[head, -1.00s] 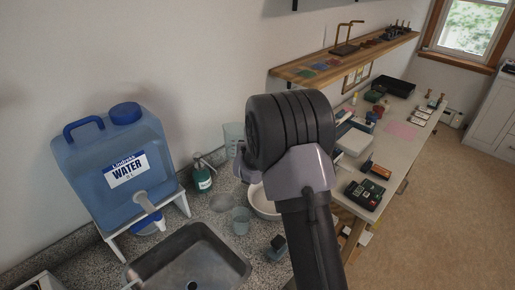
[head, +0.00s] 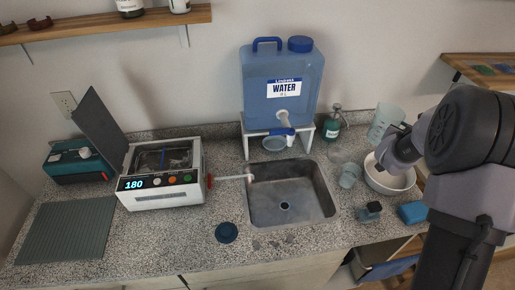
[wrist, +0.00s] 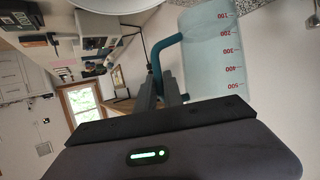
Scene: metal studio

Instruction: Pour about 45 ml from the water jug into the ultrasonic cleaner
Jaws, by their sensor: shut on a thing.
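The graduated jug (head: 385,122) is pale and see-through, behind the white bowl at the right of the counter. In the wrist view the jug (wrist: 207,60) shows red marks and a teal handle. My gripper (head: 397,140) is shut on that handle; its fingers (wrist: 160,92) also show in the wrist view. I cannot tell the water level or whether the jug is off the counter. The ultrasonic cleaner (head: 160,192) is a white box at the left with its lid (head: 100,128) raised, a basket in its open tank and a display reading 180.
A blue WATER container (head: 283,105) stands behind the sink (head: 263,200). A spray bottle (head: 332,126), a small cup (head: 349,176) and a white bowl (head: 398,185) lie near the jug. A blue lid (head: 227,232) lies in front.

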